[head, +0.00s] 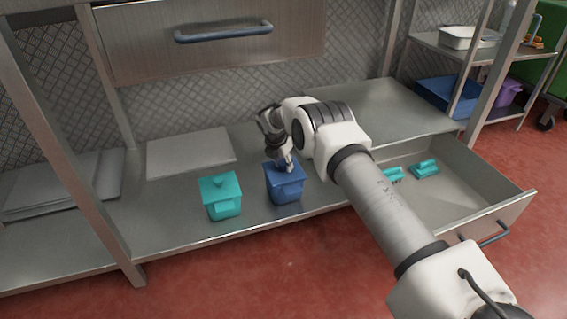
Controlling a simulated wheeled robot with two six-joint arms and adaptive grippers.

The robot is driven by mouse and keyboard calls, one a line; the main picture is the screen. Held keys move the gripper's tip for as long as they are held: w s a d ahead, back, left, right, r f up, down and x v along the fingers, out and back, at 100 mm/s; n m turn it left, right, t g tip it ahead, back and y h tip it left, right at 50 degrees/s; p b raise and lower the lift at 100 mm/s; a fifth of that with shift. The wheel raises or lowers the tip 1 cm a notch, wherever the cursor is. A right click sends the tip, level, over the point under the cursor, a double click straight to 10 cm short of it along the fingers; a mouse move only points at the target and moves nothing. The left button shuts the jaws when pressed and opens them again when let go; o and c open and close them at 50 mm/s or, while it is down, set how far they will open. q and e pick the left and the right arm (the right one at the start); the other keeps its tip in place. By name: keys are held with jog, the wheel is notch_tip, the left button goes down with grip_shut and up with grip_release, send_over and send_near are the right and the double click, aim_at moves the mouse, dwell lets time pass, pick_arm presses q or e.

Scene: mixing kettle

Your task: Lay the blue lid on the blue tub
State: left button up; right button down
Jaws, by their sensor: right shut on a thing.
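The blue tub (286,190) stands on the steel shelf near its front edge. The blue lid (276,170) is over the tub's top; it looks level with the rim, but I cannot tell whether it fully rests there. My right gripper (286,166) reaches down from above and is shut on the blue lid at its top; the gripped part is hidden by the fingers. My left gripper is not in view.
A teal lidded tub (221,198) stands just left of the blue tub. Flat grey sheets (189,153) lie behind it. An open drawer (462,196) at the right holds teal pieces (425,169). A drawer front with a handle (223,32) is above.

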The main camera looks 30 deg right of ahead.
aim_at(280, 174)
jog(key=shift+f, duration=0.15)
jog(key=shift+c, duration=1.2)
grip_release()
jog(key=p+v, duration=0.7)
